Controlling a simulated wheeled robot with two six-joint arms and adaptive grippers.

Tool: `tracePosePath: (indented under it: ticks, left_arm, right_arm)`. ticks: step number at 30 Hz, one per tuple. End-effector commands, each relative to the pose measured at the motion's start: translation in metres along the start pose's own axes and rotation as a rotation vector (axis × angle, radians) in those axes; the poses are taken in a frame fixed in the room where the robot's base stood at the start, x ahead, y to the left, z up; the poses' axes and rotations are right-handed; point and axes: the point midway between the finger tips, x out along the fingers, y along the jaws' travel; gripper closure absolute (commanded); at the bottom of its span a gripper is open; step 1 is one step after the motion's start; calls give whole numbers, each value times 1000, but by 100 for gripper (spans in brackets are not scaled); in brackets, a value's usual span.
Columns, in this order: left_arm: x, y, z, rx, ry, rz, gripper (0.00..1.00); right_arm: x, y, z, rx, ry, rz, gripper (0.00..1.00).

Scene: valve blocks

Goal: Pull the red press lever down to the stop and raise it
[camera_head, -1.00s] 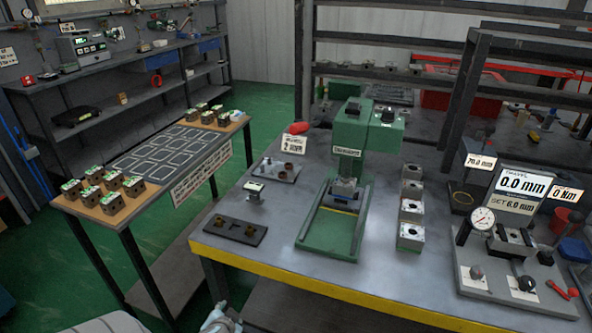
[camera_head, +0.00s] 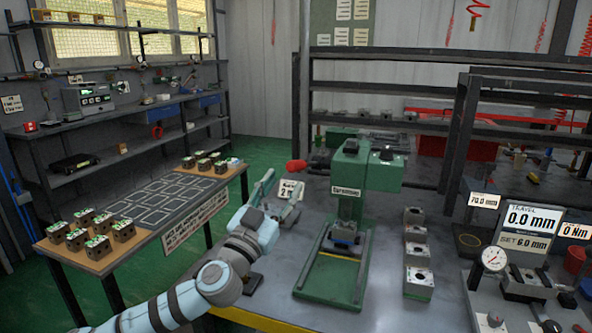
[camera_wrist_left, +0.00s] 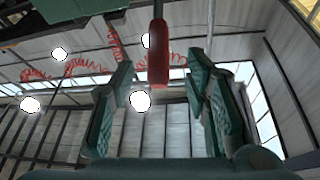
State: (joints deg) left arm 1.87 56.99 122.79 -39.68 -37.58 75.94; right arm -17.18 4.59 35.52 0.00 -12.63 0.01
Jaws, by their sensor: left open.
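The green press (camera_head: 366,180) stands on the workbench. Its lever ends in a red grip (camera_head: 296,166) that sticks out to the left of the press head. My left gripper (camera_head: 284,192) is just below the red grip, pointing up. In the left wrist view its two green fingers (camera_wrist_left: 160,84) are wide apart, and the red grip (camera_wrist_left: 158,58) hangs between them near the tips, with a gap on both sides. The fingers do not touch it. My right gripper is not in view.
Metal blocks (camera_head: 416,248) stand in a row right of the press. A gauge station with a display (camera_head: 528,220) is at the right. A side table (camera_head: 150,218) with several small blocks is at the left. A small sign (camera_head: 288,190) stands behind my gripper.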

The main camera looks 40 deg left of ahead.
Motion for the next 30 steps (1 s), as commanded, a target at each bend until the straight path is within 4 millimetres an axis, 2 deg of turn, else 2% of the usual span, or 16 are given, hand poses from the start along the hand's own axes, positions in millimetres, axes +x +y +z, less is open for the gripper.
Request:
tracePosePath:
  ticks: [1,3,9,19,20,27,30]
  left_arm:
    - [18,-2,-9,-16,5,-6,57]
    - [36,-2,-9,-12,2,-5,57]
    - [67,-1,-7,-5,1,0,57]
    - [73,0,-4,-1,2,2,57]
    - [73,0,-4,-1,2,2,59]
    - [73,0,-4,-1,1,2,97]
    - [73,0,-4,-1,1,2,100]
  right_arm:
    - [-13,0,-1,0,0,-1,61]
    - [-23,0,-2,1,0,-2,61]
    - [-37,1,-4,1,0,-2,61]
    - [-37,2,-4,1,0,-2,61]
    - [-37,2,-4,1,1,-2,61]
    - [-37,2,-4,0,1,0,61]
    - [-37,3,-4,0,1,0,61]
